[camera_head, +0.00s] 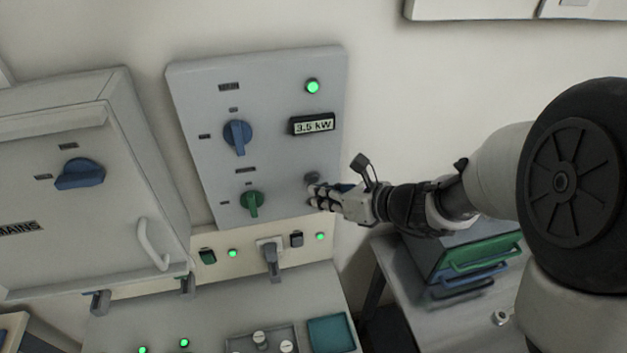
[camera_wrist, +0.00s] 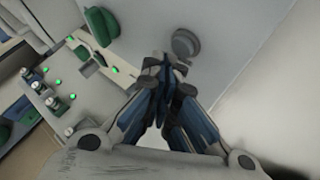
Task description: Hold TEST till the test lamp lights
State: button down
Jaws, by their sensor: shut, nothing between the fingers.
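A grey wall panel (camera_head: 270,155) carries a round dark grey button (camera_head: 311,179) at its lower right, which may be TEST; I can read no label on it. The button also shows in the wrist view (camera_wrist: 186,43), just beyond my fingertips. My gripper (camera_head: 313,194) is shut and empty, its tips at the lower edge of the button. It shows in the wrist view too (camera_wrist: 165,68). I cannot tell whether the tips touch the button. A green lamp (camera_head: 312,86) at the panel's top right is lit; I cannot tell whether it is the test lamp.
The panel has a blue knob (camera_head: 238,137), a green knob (camera_head: 251,203) and a display (camera_head: 312,124) reading 3.5 kW. A MAINS cabinet (camera_head: 95,230) stands left. Below are a socket strip with a plug (camera_head: 271,258) and a bench. Green and blue trays (camera_head: 480,255) lie below my arm.

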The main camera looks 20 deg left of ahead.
jog(key=shift+s, duration=0.1)
jog(key=shift+s+d+b, duration=0.15)
jog(key=shift+s+d, duration=0.3)
jog(key=shift+s, duration=0.25)
jog(key=shift+s+d+b, duration=0.1)
jog(key=shift+s+d, duration=0.4)
jog(key=shift+s, duration=0.25)
jog(key=shift+s+d+b, duration=0.15)
jog(key=shift+s+d, duration=0.3)
jog(key=shift+s, duration=0.25)
jog(key=s+d+r+n+g+h, duration=0.1)
jog(key=s+d+r+n+h, duration=0.2)
jog(key=s+n, duration=0.45)
jog(key=s+d+r+n+g+h, duration=0.1)
jog(key=s+d+r+n, duration=0.1)
jog(key=s+d+n, duration=0.5)
jog(key=s+d+r+n+t+h, duration=0.1)
jog(key=s+d+n+h, duration=0.1)
jog(key=d+n, duration=0.3)
jog(key=s+d+r+n+t+h, duration=0.1)
jog(key=d+n+h, duration=0.4)
jog(key=d, duration=0.5)
jog(key=shift+s+d+h, duration=0.2)
jog(key=shift+s+h, duration=0.1)
jog(key=shift+s, duration=0.25)
